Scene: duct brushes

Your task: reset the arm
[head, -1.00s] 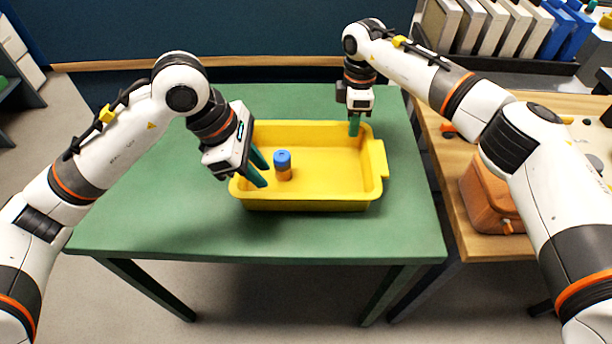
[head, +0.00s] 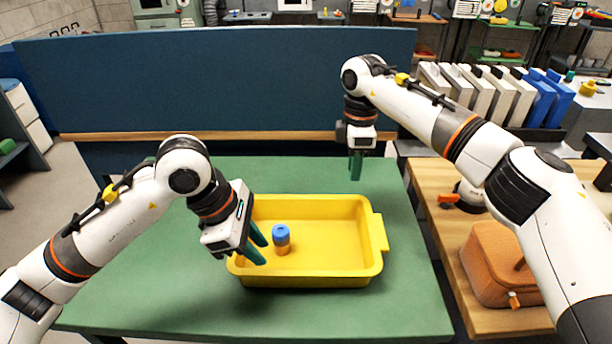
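My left gripper (head: 257,244) is over the left part of a yellow tray (head: 330,281). Its two green fingers are spread apart with nothing between them. A blue and orange cylinder (head: 282,240) stands upright in the tray, just right of the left fingers. The tray rests on the green table (head: 150,279).
A blue partition (head: 220,85) stands behind the table. At right, a wooden bench (head: 440,190) holds an orange bag (head: 496,262), with several white and blue binders (head: 490,92) behind it. The green table is clear around the tray.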

